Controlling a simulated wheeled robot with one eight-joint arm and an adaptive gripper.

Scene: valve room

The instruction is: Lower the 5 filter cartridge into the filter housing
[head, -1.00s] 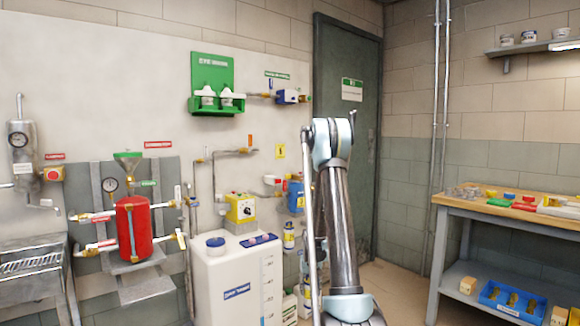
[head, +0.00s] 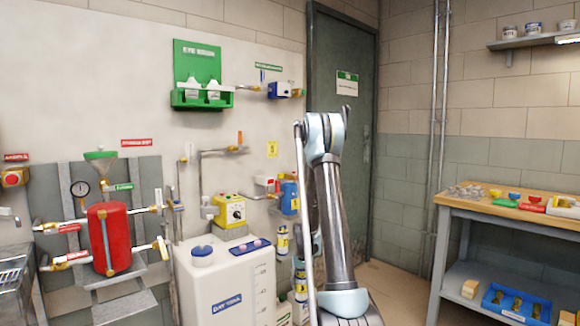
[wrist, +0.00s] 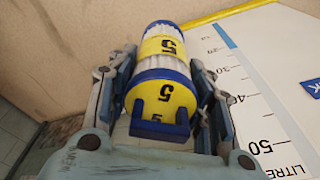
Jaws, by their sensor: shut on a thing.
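In the wrist view, my gripper (wrist: 162,125) is shut on the 5 filter cartridge (wrist: 163,92), with a finger along each side. The cartridge has white pleats, blue ends, yellow bands marked 5 and a blue handle on the near end. In the head view, blue-and-yellow cylinders show beside my arm, one higher (head: 282,242) and one lower (head: 300,282); I cannot tell which, if either, is the held one. A blue body (head: 290,197) on the wall pipe may be the filter housing; my arm is close to its right. My gripper is not clear in the head view.
A white tank (head: 225,285) with a litre scale stands left of my arm and close to the right of the gripper in the wrist view. A red vessel (head: 110,240) is further left. A workbench (head: 520,214) stands right. Some floor shows between arm and bench.

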